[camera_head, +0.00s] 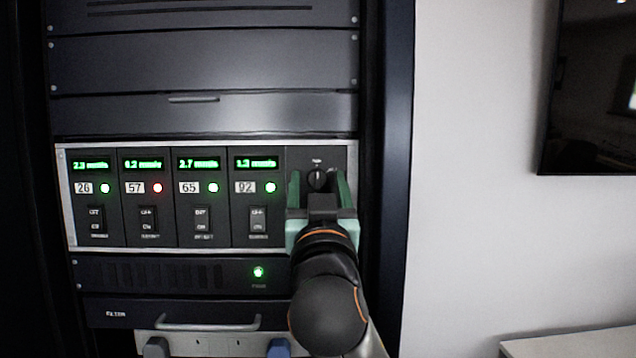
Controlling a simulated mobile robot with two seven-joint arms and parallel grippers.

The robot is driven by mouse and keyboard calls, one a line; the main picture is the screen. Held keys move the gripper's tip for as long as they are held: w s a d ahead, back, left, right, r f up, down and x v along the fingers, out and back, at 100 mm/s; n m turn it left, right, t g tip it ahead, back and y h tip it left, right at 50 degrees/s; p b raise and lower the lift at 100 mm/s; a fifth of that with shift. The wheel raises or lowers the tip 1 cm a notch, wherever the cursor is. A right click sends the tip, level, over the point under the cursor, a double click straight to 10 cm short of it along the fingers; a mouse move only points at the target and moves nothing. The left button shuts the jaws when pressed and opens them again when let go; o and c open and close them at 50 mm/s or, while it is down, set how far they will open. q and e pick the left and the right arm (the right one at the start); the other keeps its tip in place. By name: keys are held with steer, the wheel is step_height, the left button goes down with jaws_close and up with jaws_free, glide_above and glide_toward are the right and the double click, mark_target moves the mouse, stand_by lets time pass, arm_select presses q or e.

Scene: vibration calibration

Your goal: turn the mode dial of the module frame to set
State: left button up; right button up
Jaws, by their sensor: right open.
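The module frame (301,148) is a silver-edged panel in a dark rack, with several modules side by side. Each module has a green readout, a number plate, a lamp and a rocker switch. The lamp of module 57 (157,188) is red; the lamps of 26, 65 and 92 are green. The mode dial (317,179) is a small dark round knob on the frame's right section; its markings are too small to read. My right gripper (318,182) is open, its green fingers on either side of the dial. Contact cannot be told. My left gripper is not in view.
Below the frame is a vented panel with a green lamp (258,272), then a drawer with a silver handle (208,325). Blank rack panels (205,62) lie above. A white wall, a dark screen (600,90) and a pale surface (570,345) are at the right.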

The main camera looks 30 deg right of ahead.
jaws_close()
stand_by(0.3)
stand_by(0.3)
steer(key=m+b, duration=0.1)
steer(key=m+g+h+b, duration=0.1)
steer(key=m, duration=0.1)
steer(key=m+b, duration=0.1)
steer(key=shift+a+f+g+h, duration=0.15)
steer(key=shift+f+g+h, duration=0.15)
steer(key=shift+h, duration=0.1)
steer(key=m+g+h+b, duration=0.1)
steer(key=m+b, duration=0.1)
steer(key=m, duration=0.2)
steer(key=shift+w+r, duration=0.1)
steer(key=shift+r, duration=0.05)
steer(key=m+g+h+b, duration=0.1)
steer(key=m+g, duration=0.1)
steer(key=m, duration=0.1)
steer(key=shift+r+m, duration=0.1)
steer(key=shift+m, duration=0.3)
steer(key=shift+r+m+g, duration=0.15)
steer(key=shift+m+g, duration=0.65)
steer(key=shift+m, duration=1.4)
